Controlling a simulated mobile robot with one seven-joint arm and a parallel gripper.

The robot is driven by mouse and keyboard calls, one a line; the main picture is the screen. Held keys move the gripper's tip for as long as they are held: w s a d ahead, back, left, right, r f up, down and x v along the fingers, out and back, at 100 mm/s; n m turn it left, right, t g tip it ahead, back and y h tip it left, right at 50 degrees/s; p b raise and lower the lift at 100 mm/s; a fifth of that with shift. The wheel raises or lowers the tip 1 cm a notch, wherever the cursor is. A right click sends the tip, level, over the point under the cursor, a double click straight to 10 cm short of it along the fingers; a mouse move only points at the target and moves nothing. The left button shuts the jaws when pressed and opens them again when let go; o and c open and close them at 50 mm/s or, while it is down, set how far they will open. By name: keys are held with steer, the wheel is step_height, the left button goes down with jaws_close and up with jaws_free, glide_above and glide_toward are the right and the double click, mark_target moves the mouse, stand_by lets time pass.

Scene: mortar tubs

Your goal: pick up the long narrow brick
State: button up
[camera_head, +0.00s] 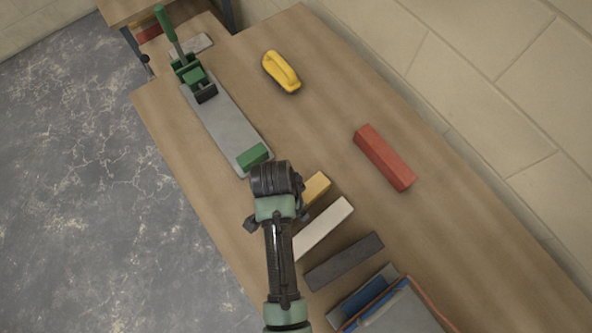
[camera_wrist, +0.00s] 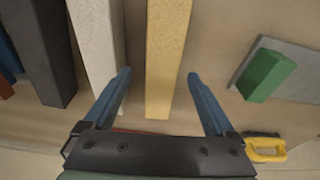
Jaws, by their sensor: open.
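My gripper (camera_wrist: 159,74) is open, with its two blue fingers apart and nothing gripped. In the wrist view a long, narrow yellow brick (camera_wrist: 167,60) lies in line between the fingers; whether they reach down beside it I cannot tell. In the head view my arm hides part of this yellow brick (camera_head: 317,186). A white brick (camera_head: 324,228) lies beside it and shows just left of the left finger in the wrist view (camera_wrist: 96,35). A dark grey brick (camera_head: 343,262) lies beyond the white one. A red brick (camera_head: 384,158) lies apart. Several bricks look long and narrow.
A green block (camera_head: 252,156) sits on a grey board (camera_head: 222,118) with a green-handled tool (camera_head: 187,68). A yellow-handled float (camera_head: 281,72) lies at the back. A tub (camera_head: 398,310) stands at the bottom right. The tabletop (camera_head: 320,120) between float and red brick is clear.

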steer(key=shift+w+d+f, duration=0.15)
steer(key=shift+w+f, duration=0.05)
steer(key=shift+f, duration=0.75)
steer(key=shift+w+d+f, duration=0.15)
steer(key=shift+f, duration=0.75)
steer(key=shift+w+d+f, duration=0.15)
steer(key=shift+w+f, duration=0.05)
steer(key=shift+f, duration=0.75)
jaws_close()
steer(key=shift+w+r, duration=0.1)
